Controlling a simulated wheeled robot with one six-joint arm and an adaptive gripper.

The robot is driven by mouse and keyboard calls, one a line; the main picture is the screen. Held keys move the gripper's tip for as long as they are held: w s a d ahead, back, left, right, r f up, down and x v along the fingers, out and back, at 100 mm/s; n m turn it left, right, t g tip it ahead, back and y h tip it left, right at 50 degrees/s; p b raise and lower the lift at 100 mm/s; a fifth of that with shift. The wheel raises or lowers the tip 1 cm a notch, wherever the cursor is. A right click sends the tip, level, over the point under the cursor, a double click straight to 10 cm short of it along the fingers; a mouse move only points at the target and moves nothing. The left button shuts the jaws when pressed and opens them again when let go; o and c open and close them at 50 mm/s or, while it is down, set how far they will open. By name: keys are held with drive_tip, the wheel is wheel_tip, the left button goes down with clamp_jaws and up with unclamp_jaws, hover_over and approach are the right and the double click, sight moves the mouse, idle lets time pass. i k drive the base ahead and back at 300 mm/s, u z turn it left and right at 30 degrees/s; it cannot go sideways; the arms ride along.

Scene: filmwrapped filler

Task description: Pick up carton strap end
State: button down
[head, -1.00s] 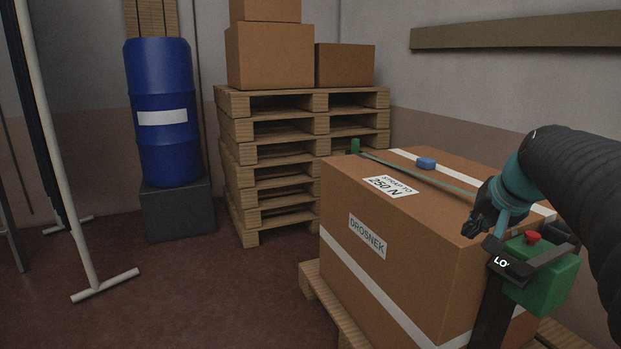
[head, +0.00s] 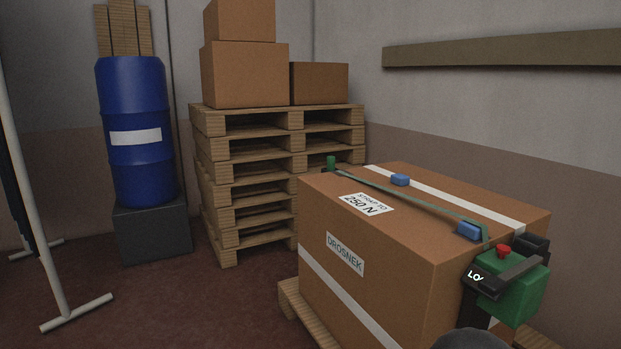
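The large brown carton (head: 400,245) carries a white label reading "STRAP TO 250 N" and a "DROSNEK" label. A thin green strap (head: 410,193) runs across its top, from a small green fitting (head: 331,163) at the far edge to the near right edge. There it passes by a blue block (head: 468,231) and bends down beside a green device (head: 515,287) with a red button and a small display. I cannot make out a loose strap end. My gripper is out of view; a dark grey rounded shape, perhaps part of my arm, shows at the bottom edge.
The carton stands on a wooden pallet (head: 298,300). Stacked pallets (head: 228,220) with boxes on top stand behind. A blue barrel (head: 136,170) on a dark block and a white stand (head: 40,210) are at left. The red floor at front left is clear.

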sight(331, 160)
drive_tip(key=u, duration=0.9)
drive_tip(key=i, duration=4.75)
drive_tip(key=z, duration=3.75)
